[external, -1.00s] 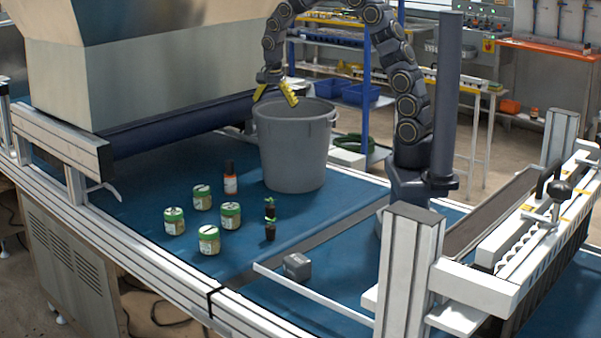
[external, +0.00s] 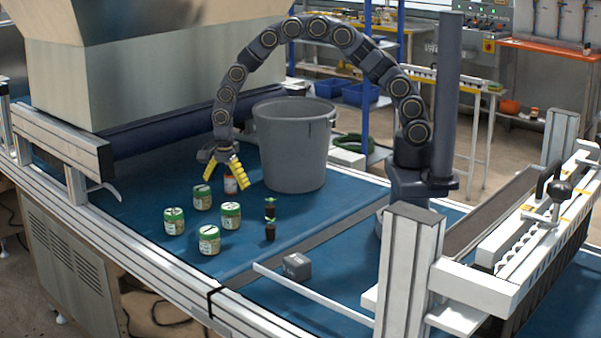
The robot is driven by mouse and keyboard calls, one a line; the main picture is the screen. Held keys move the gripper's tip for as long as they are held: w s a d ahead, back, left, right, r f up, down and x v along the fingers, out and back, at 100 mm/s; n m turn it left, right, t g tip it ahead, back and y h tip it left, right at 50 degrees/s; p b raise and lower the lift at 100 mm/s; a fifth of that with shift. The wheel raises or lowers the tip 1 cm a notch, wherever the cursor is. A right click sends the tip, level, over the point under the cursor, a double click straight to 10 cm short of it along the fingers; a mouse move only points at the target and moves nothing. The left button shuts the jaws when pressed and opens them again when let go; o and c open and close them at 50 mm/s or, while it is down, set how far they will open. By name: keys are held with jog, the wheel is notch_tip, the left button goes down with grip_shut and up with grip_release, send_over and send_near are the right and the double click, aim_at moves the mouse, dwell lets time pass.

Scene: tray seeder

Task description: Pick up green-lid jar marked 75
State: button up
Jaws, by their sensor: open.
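Several green-lid jars with pale labels stand upright in a cluster on the blue belt: a back jar (external: 202,198), a left jar (external: 174,222), a right jar (external: 230,216) and a front jar (external: 209,241). Dark marks show on their lids, but the numbers are too small to read, so I cannot tell which is 75. My gripper (external: 223,180), with yellow fingers, is open and empty.
A large grey bin (external: 290,150) stands behind right. Small dark bottles (external: 270,212) and a grey block (external: 297,266) are to the right. The belt (external: 130,190) is clear at left.

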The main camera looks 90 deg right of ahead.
aim_at(231, 205)
notch_tip(231, 205, down, 4)
jog(key=shift+s+r, duration=0.1)
jog(key=f, duration=0.4)
jog(key=shift+s+f, duration=0.1)
jog(key=shift+s, duration=0.3)
jog(key=shift+f, duration=0.4)
jog(key=c, duration=1.2)
